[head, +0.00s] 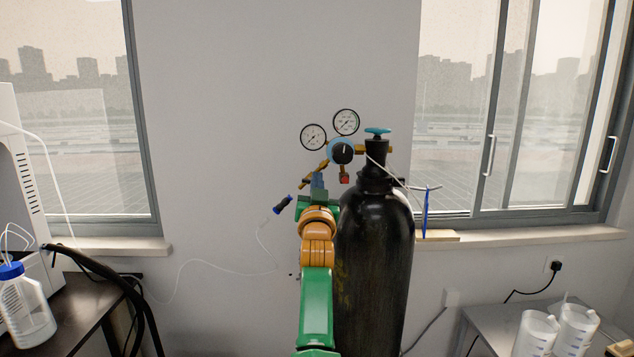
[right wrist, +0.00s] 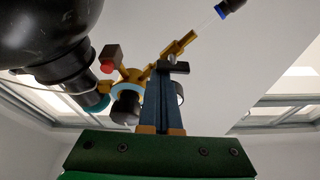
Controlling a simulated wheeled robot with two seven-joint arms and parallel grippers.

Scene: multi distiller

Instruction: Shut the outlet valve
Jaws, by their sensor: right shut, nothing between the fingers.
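A gas regulator (head: 341,152) with two round gauges sits at the neck of a tall black cylinder (head: 375,260). Its brass outlet (head: 316,168) runs down to the left. In the right wrist view, a small black valve handle (right wrist: 174,66) sits on the brass outlet tube (right wrist: 180,45). My right gripper (head: 317,182) is just below the outlet in the head view. Its blue fingers (right wrist: 162,85) are shut and empty, their tips right by the black handle. I cannot tell whether they touch it. My left gripper is not in view.
The cylinder has a teal handwheel (head: 377,131) on top. A black and blue hose connector (head: 283,204) is left of my right gripper. A wash bottle (head: 25,310) stands at left and white containers (head: 537,333) at right. The wall left of the regulator is clear.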

